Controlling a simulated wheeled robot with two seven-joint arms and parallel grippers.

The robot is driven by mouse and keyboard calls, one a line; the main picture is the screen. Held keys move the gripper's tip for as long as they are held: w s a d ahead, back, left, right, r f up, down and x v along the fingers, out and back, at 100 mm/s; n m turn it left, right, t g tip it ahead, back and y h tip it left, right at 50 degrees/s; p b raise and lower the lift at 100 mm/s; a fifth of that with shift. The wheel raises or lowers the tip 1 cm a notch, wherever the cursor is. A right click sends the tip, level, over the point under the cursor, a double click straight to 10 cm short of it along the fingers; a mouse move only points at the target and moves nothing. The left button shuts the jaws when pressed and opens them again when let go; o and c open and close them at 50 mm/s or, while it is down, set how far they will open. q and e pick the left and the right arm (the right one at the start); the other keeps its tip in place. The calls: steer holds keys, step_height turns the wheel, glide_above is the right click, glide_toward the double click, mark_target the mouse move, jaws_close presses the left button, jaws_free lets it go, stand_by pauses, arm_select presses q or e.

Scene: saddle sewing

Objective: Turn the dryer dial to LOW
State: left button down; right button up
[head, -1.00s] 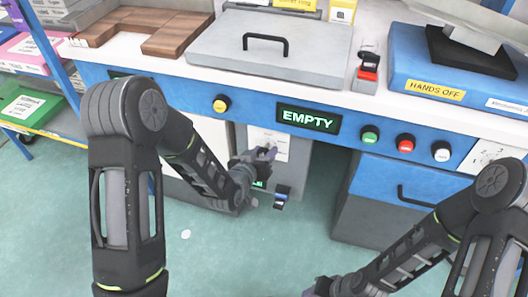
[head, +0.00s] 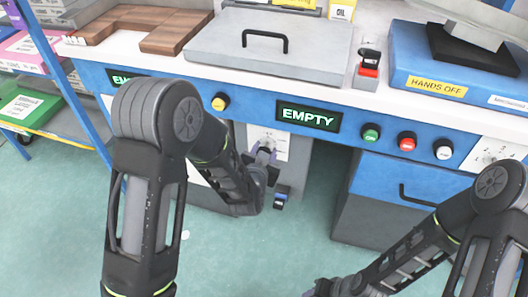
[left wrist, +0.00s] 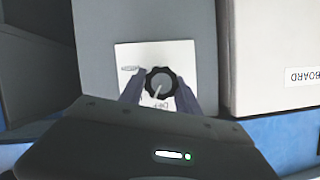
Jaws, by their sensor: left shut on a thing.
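The dryer dial (left wrist: 161,84) is a dark, scalloped knob with a grey face and a pale pointer line. It sits on a white label plate (left wrist: 185,56) on the grey dryer front. In the left wrist view the pointer slants toward the bottom of the picture, near partly hidden lettering. My left gripper (left wrist: 158,92) is shut on the dial, one finger on each side. In the head view the left gripper (head: 264,155) is at the white plate under the bench, and its fingers hide the dial. Only a small part of my right gripper (head: 318,290) shows at the bottom edge.
An "EMPTY" display (head: 308,116) is above the dial on the blue bench front. A yellow button (head: 220,102) and green, red and white buttons flank it. A small blue-and-black part (head: 282,197) hangs just below the plate. A drawer cabinet (head: 395,195) stands to the right.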

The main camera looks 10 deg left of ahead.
arm_select(q)
steer(key=m+y, duration=0.2)
steer(key=m, duration=0.1)
steer(key=shift+d+m+t, duration=0.1)
steer(key=shift+m+t, duration=0.3)
steer(key=shift+y, duration=0.3)
steer(key=c, duration=0.9)
jaws_free()
steer(key=shift+f, duration=0.1)
steer(key=shift+o, duration=0.2)
steer(key=shift+s, duration=0.1)
steer(key=p+v, duration=0.1)
steer(key=v, duration=0.6)
steer(key=shift+s, duration=0.35)
